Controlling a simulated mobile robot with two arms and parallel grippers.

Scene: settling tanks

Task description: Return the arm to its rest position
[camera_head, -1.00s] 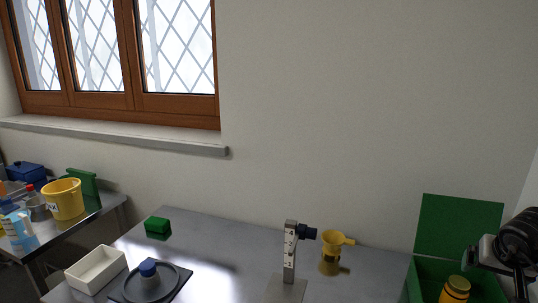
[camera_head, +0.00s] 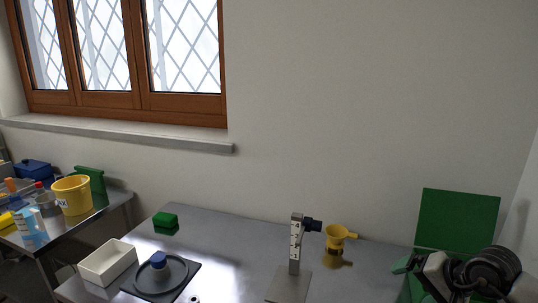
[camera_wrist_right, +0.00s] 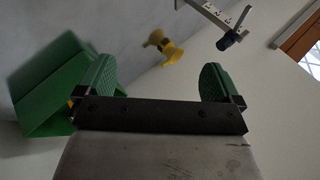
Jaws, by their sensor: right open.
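My right arm comes in at the lower right of the head view. Its right gripper (camera_head: 405,264) is over the front left part of the green box (camera_head: 458,222) with the raised lid and hides most of the box's inside. In the wrist view the two green fingers of the right gripper (camera_wrist_right: 157,80) stand wide apart with nothing between them. The green box (camera_wrist_right: 42,88) shows at the left of that view, beside the left finger. My left gripper is not in view.
A metal stand (camera_head: 296,245) with a dark knob and a yellow funnel (camera_head: 337,236) stand left of the gripper. A white tray (camera_head: 107,262), a black round-marked plate (camera_head: 178,277) and a green block (camera_head: 165,220) are further left. The table between is clear.

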